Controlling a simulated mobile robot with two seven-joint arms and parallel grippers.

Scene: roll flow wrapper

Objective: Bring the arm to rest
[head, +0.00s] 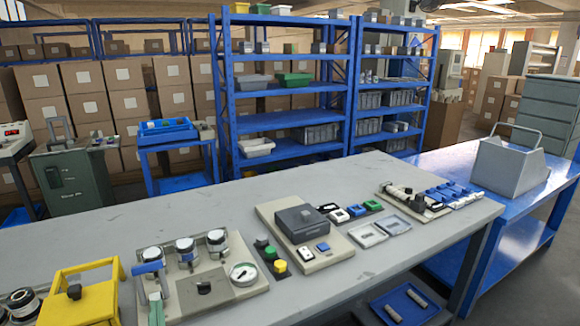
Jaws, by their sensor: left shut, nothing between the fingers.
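I cannot clearly make out my left gripper's fingers. Dark and metallic rounded parts (20,303) show at the lower left edge, and I cannot tell whether they are mine. No gripper is seen touching any object on the grey table (330,190). My right gripper is not in view.
A yellow holder (92,303) stands at the table's front left. To its right are a beige base with several jars (187,250), a dark grey box (301,219) and blue fixtures (455,192). A grey bin (510,165) stands on a blue bench at right. The table's back strip is clear.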

